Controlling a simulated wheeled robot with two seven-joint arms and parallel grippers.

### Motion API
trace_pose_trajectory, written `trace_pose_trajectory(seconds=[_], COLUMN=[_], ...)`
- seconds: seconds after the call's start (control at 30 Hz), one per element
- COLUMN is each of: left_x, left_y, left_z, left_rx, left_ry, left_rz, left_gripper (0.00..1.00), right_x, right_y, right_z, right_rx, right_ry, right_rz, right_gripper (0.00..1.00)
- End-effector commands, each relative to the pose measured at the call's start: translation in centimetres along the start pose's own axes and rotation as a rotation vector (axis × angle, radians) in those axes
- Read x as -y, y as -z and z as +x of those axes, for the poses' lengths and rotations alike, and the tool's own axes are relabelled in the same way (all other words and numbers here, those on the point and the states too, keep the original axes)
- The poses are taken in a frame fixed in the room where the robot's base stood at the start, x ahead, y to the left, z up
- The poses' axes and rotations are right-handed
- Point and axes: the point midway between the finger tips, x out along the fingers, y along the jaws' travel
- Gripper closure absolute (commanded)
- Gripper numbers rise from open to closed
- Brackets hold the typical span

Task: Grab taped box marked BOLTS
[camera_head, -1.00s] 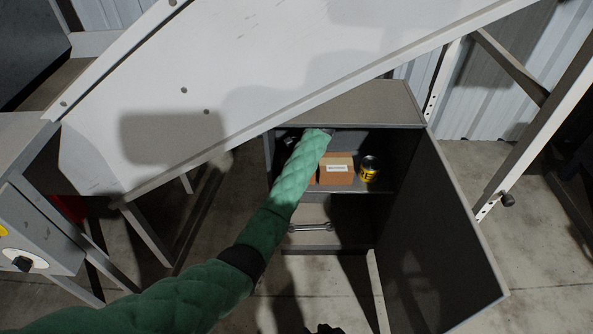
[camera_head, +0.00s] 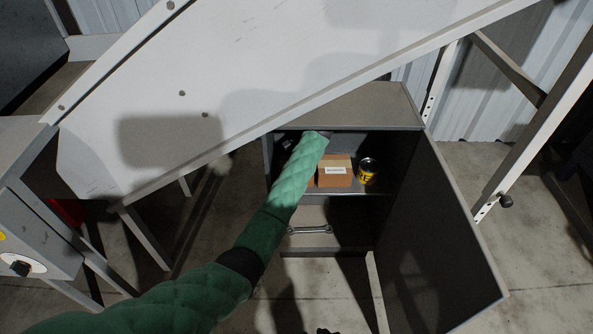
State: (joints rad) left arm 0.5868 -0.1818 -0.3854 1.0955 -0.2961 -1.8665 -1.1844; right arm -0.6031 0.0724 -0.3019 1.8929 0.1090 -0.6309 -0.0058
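A brown cardboard box (camera_head: 335,178) with pale tape and a white label stands on the upper shelf of the open grey cabinet (camera_head: 350,105). The label print is too small to read. A sliver of brown (camera_head: 310,183) beside it, partly behind my arm, may be a second box. My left arm, in a green quilted sleeve, reaches into the cabinet just left of the box. Its far end is at the top of the upper compartment, and the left gripper's fingers are hidden there. My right gripper cannot be made out.
A black and yellow can (camera_head: 368,172) stands right of the box. A wrench (camera_head: 310,230) lies in the lower compartment. The cabinet door (camera_head: 440,240) hangs open to the right. A large pale sloping panel (camera_head: 200,90) overhangs the cabinet's left side.

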Motion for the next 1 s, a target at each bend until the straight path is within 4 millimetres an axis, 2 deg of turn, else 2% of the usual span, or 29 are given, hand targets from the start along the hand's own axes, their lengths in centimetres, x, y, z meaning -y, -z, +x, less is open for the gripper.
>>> trace_pose_trajectory(seconds=[0.97,1.0], left_x=[-0.02,-0.01], left_y=[0.13,0.13], left_z=[0.35,0.35], left_rx=[0.000,0.000], left_ry=[0.000,0.000], left_rz=[0.000,0.000], left_gripper=[0.00,0.04], right_x=[0.19,0.19], right_y=[0.52,0.52], right_z=[-0.67,-0.67], right_rx=[0.000,0.000], right_ry=[0.000,0.000], right_rz=[0.000,0.000], right_gripper=[0.64,0.64])
